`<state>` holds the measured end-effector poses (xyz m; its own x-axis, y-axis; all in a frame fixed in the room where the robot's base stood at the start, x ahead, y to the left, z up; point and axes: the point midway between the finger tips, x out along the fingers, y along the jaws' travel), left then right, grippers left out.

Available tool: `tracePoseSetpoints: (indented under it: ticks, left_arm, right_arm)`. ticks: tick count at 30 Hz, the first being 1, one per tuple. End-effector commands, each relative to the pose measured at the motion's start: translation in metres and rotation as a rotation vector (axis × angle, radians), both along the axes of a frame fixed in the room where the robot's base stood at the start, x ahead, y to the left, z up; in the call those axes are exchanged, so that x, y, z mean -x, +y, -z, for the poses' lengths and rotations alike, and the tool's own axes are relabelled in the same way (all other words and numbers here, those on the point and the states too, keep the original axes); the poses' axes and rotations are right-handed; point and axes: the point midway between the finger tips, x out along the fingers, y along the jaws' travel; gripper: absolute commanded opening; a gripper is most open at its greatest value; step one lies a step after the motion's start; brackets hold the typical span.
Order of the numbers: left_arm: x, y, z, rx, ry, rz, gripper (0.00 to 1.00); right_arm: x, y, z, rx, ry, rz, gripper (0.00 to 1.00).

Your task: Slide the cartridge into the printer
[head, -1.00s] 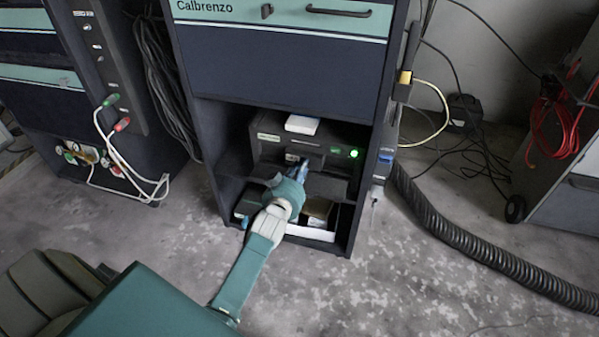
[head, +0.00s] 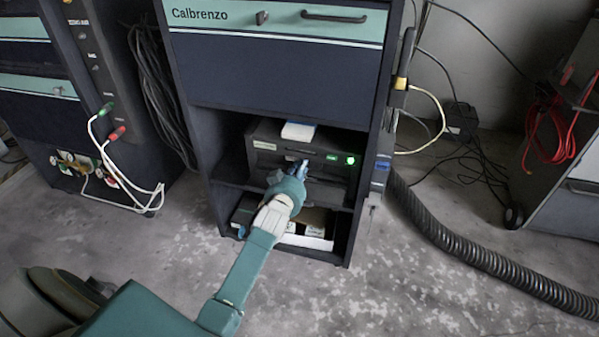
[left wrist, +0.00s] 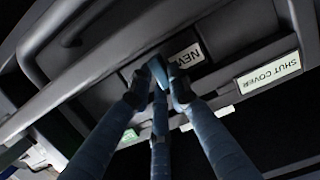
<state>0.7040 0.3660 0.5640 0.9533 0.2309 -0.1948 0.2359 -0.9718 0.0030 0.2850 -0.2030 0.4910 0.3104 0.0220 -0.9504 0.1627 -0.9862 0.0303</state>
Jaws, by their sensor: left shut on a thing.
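The printer (head: 265,132) is a dark box on the cabinet's shelf, with a lit green lamp on its front right. My left gripper (head: 301,167) is at the printer's front, below its handle bar. In the left wrist view its blue fingers (left wrist: 158,85) are shut on the dark cartridge (left wrist: 188,55), whose white label reads NEW upside down. The cartridge is at the printer's front opening; how deep it sits I cannot tell. In the head view the gripper mostly hides it. My right gripper is not in view.
A SHUT COVER label (left wrist: 268,75) is on the printer front. A white box (head: 299,131) lies on the printer. Below is a compartment with an open carton (head: 314,223). Cabinet side walls flank the arm. A black corrugated hose (head: 450,240) lies on the floor at right.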

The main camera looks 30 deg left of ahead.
Motion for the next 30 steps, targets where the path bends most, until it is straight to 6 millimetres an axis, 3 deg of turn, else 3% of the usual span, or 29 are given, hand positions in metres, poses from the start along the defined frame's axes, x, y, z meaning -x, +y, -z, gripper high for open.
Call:
tracePoseSetpoints:
  ticks: [1, 2, 4, 5, 17, 30]
  left_arm:
    - [-0.003, 0.001, -0.002, -0.002, -0.006, 0.001, 0.00]
    - [-0.002, 0.000, -0.002, -0.002, -0.006, 0.001, 0.23]
    - [-0.002, 0.000, -0.003, -0.001, -0.006, 0.001, 0.37]
    - [-0.002, 0.000, -0.003, -0.001, -0.006, 0.001, 0.39]
    - [0.002, 0.000, 0.000, 0.000, 0.001, 0.000, 0.39]
    - [0.059, -0.015, -0.011, 0.001, 0.000, 0.001, 0.39]
  right_arm:
    - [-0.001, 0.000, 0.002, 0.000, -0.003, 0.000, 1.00]
    - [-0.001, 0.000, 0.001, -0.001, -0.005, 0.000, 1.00]
    - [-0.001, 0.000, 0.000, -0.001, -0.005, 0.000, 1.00]
    - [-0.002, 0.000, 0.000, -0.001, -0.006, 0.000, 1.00]
    - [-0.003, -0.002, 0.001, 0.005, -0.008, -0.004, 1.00]
    - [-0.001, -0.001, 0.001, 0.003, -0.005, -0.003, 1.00]
